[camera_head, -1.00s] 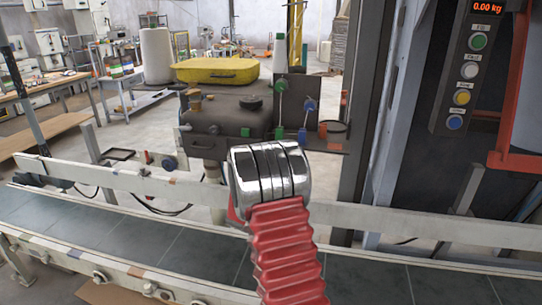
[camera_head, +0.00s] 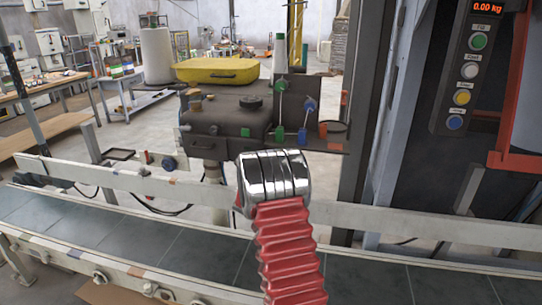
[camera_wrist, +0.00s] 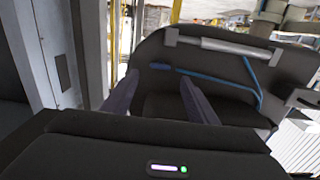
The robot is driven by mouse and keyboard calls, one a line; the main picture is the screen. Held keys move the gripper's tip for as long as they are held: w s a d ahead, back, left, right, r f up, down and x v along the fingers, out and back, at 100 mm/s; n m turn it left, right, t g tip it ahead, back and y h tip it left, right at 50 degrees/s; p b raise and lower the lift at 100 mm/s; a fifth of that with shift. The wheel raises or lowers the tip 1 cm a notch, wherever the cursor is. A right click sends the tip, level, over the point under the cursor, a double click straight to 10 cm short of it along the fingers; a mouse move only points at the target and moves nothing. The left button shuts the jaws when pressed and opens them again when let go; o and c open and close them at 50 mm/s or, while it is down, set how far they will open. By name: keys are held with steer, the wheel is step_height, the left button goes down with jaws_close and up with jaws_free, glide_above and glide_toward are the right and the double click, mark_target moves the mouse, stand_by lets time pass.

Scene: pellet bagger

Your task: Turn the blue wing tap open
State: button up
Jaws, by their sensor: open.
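A small blue fitting that looks like the blue wing tap (camera_head: 310,104) sits on the dark panel (camera_head: 325,92) beyond the conveyor in the head view. A thin line hangs from it to a blue piece (camera_head: 302,136). In the wrist view my gripper (camera_wrist: 158,88) has its two dark fingers spread with nothing between them. A short blue bar (camera_wrist: 160,68) lies beyond the fingers on a dark surface; I cannot tell whether it is the tap. My chrome and red arm hides the gripper in the head view.
A similar green fitting (camera_head: 282,84) is left of the blue one. A yellow case (camera_head: 217,70) lies on the dark machine. The conveyor belt (camera_head: 135,245) and its white rail (camera_head: 400,222) cross in front. Buttons (camera_head: 463,97) are at right. A blue hose (camera_wrist: 225,82) shows in the wrist view.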

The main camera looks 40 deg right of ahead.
steer(key=x, duration=0.7)
steer(key=shift+w+d, duration=0.15)
steer(key=shift+d, duration=0.1)
steer(key=shift+c, duration=0.4)
